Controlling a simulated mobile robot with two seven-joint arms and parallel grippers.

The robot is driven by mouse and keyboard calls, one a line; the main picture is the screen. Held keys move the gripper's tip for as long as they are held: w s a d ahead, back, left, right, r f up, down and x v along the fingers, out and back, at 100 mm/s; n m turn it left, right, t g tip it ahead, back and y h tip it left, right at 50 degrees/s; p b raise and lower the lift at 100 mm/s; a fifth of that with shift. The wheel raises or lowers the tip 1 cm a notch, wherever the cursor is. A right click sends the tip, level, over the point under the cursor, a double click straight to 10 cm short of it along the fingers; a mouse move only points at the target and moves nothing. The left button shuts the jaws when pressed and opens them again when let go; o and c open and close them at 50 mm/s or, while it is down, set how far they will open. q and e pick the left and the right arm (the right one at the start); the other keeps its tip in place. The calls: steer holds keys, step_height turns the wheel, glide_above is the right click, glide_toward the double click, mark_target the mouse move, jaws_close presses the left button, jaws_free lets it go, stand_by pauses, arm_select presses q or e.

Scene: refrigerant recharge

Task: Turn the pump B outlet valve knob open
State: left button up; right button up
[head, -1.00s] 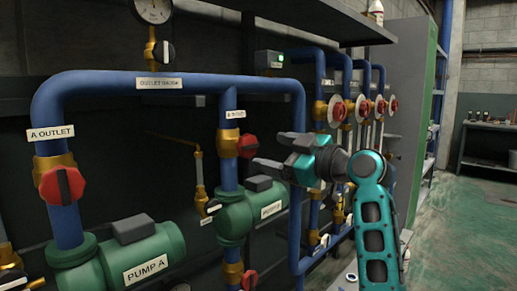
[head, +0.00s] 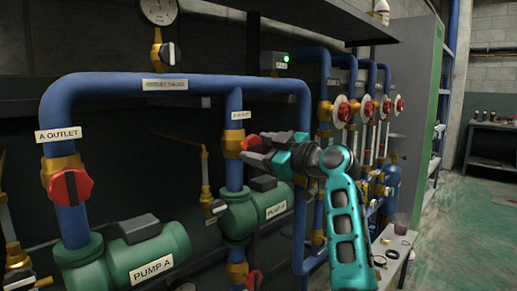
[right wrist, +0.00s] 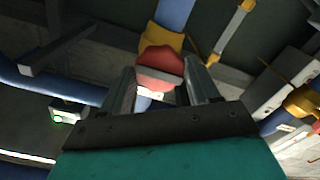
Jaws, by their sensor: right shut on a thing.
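The pump B outlet valve has a red knob (head: 264,155) on a brass body (head: 233,143), on the blue vertical pipe above the green pump B (head: 240,213). My right gripper (head: 255,151) is at this knob, its fingers shut on it and partly hiding it in the head view. In the right wrist view the red knob (right wrist: 160,64) sits between the two fingertips (right wrist: 165,85), with the brass body (right wrist: 163,38) and blue pipe behind. My left gripper is not in view.
The pump A outlet knob (head: 70,187), also red, is at the left on its own pipe. A blue header pipe (head: 175,85) runs above. Several red valve wheels (head: 347,108) stand to the right, beyond my arm. A bench (head: 398,245) with small parts is at the lower right.

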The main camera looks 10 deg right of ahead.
steer(key=shift+c, duration=1)
steer(key=shift+f+n+b, duration=0.15)
steer(key=shift+n+b, duration=0.15)
steer(key=shift+b, duration=0.25)
steer(key=shift+n+b, duration=1.35)
steer(key=shift+n, duration=0.55)
